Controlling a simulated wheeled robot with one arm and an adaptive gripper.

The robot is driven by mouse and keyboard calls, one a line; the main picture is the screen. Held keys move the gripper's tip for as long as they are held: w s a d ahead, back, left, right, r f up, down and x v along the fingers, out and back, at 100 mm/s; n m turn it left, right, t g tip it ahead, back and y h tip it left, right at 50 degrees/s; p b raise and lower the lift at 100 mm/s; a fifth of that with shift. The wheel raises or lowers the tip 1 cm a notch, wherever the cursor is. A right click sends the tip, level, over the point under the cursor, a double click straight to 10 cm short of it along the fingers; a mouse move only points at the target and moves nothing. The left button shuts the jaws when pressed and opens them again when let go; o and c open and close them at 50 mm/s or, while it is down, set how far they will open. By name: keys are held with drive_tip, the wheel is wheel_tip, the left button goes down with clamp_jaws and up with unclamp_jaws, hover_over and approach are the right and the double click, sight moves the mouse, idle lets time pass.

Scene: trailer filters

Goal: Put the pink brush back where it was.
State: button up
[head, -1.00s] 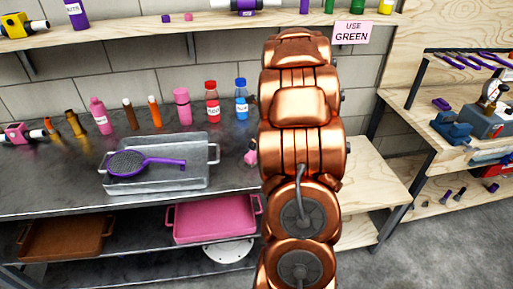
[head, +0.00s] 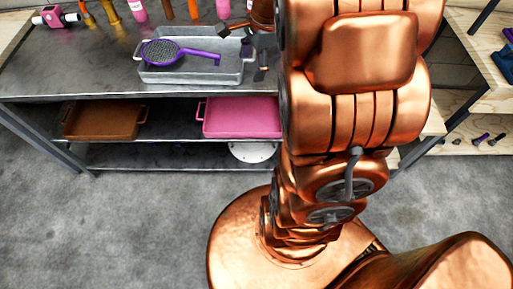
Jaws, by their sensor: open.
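No pink brush can be made out in the head view. Nothing is seen held between the fingers. Whether they touch the tray cannot be told.
A pink tray (head: 240,118) and a brown tray (head: 103,120) sit on the shelf below. Several bottles line the back of the bench (head: 70,60). A pink and dark device (head: 57,17) stands at the left. The floor in front is clear.

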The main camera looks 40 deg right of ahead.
drive_tip(key=s+a+n+g+h, duration=0.1)
drive_tip(key=s+a+n, duration=0.6)
drive_tip(key=s+n, duration=0.3)
drive_tip(key=s+a+n+g, duration=0.2)
drive_tip(key=s+a+n, duration=0.5)
drive_tip(key=s+n, duration=0.3)
drive_tip(key=shift+s+a+r+h, duration=0.2)
drive_tip(key=shift+s+a+h, duration=0.2)
drive_tip(key=shift+s, duration=0.25)
